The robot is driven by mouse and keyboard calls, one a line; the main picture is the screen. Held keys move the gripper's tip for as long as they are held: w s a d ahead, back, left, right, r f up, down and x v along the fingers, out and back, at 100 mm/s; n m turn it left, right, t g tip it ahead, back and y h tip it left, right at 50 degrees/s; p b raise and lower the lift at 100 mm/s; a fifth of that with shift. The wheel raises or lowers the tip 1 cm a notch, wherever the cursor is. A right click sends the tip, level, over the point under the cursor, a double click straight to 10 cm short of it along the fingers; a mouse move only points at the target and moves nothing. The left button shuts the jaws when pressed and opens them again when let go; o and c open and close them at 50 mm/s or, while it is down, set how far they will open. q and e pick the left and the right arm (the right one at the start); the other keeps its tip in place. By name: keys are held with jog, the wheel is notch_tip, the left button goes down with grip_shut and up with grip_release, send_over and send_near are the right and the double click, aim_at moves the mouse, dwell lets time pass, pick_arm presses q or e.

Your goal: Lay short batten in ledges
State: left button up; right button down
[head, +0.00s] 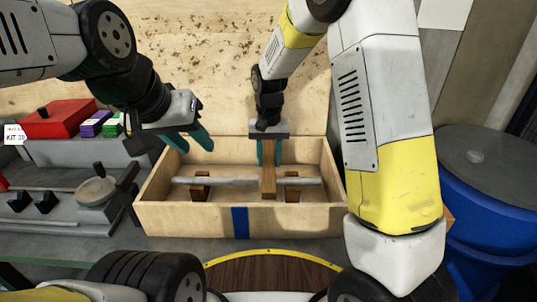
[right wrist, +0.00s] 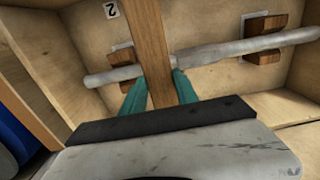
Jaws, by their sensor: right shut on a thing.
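The short batten (head: 268,184) is a brown wooden strip over the middle of the open wooden box, crossing above a grey rod. In the right wrist view the batten (right wrist: 150,42) runs away from between the teal fingers. My right gripper (head: 268,160) is shut on the batten. It also shows in the right wrist view (right wrist: 161,85). My left gripper (head: 189,142) is open and empty, over the box's back left corner. I cannot clearly make out the ledges, nor whether the batten touches the rod or box walls.
The grey rod (head: 222,181) lies across two notched wooden supports in the box (head: 185,222). A blue stripe (head: 240,222) marks the box front. A red box (head: 60,118) and grey machine parts stand left. A blue drum (head: 490,205) stands right.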

aim_at(269, 161)
jog(key=shift+f, duration=1.4)
jog(key=shift+f, duration=0.1)
jog(key=shift+f, duration=0.1)
jog(key=c, duration=0.9)
grip_release()
